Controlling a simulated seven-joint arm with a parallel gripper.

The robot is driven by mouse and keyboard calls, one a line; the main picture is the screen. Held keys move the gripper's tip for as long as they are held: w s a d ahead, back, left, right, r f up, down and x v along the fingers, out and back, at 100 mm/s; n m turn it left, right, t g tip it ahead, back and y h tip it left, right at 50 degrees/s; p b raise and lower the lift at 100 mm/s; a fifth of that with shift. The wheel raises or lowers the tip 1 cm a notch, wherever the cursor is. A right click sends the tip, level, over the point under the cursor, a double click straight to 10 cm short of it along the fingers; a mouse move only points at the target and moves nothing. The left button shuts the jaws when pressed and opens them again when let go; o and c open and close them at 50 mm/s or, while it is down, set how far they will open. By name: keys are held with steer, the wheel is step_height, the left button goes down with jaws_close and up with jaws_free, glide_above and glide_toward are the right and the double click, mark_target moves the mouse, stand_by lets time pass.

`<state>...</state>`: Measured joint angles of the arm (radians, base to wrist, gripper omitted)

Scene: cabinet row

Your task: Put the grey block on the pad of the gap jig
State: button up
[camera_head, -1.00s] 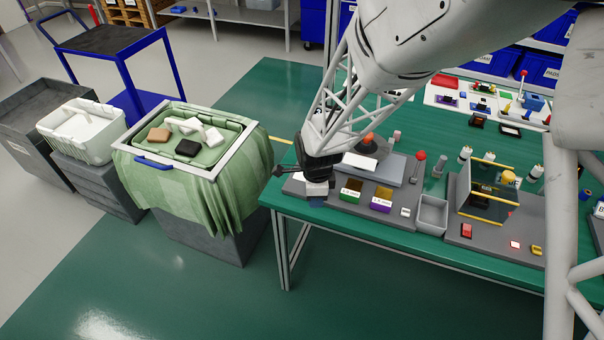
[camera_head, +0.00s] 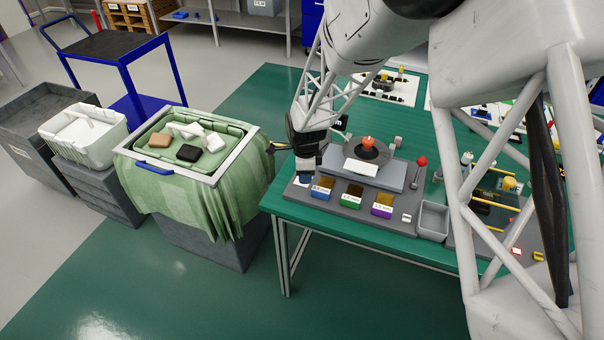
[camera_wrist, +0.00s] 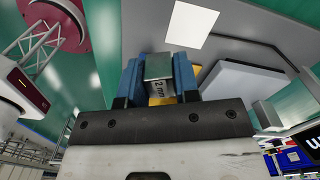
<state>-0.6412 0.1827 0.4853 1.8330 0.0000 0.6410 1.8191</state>
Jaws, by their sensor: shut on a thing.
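My gripper (camera_head: 305,172) is over the left end of the gap jig's grey base plate (camera_head: 407,220). In the wrist view its blue fingers (camera_wrist: 158,75) are shut on a grey metallic block (camera_wrist: 159,66) with a "2 mm" label. A pale square (camera_wrist: 190,22), which looks like the pad, lies beyond the block on the grey surface in the wrist view. It shows partly under the gripper in the head view (camera_head: 301,182). I cannot tell the exact height of the block above the plate.
Labelled blue (camera_head: 322,187), green (camera_head: 350,195) and purple (camera_head: 382,204) holders line the jig's front. A raised grey platform (camera_head: 390,181) with a dark disc and orange knob (camera_head: 368,141) stands right of the gripper. A red-topped post (camera_head: 421,162) and grey bin (camera_head: 432,221) are farther right.

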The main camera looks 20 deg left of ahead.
steer(key=shift+w+a+f, duration=0.1)
steer(key=shift+w+a, duration=0.5)
steer(key=shift+w, duration=0.2)
steer(key=shift+w+a+f, duration=0.1)
steer(key=shift+w+a, duration=0.45)
steer(key=shift+w, duration=0.2)
steer(key=shift+f, duration=1.75)
steer(key=shift+f, duration=0.1)
steer(key=o, duration=1)
step_height(320, 180, up, 12)
steer(key=shift+r, duration=0.15)
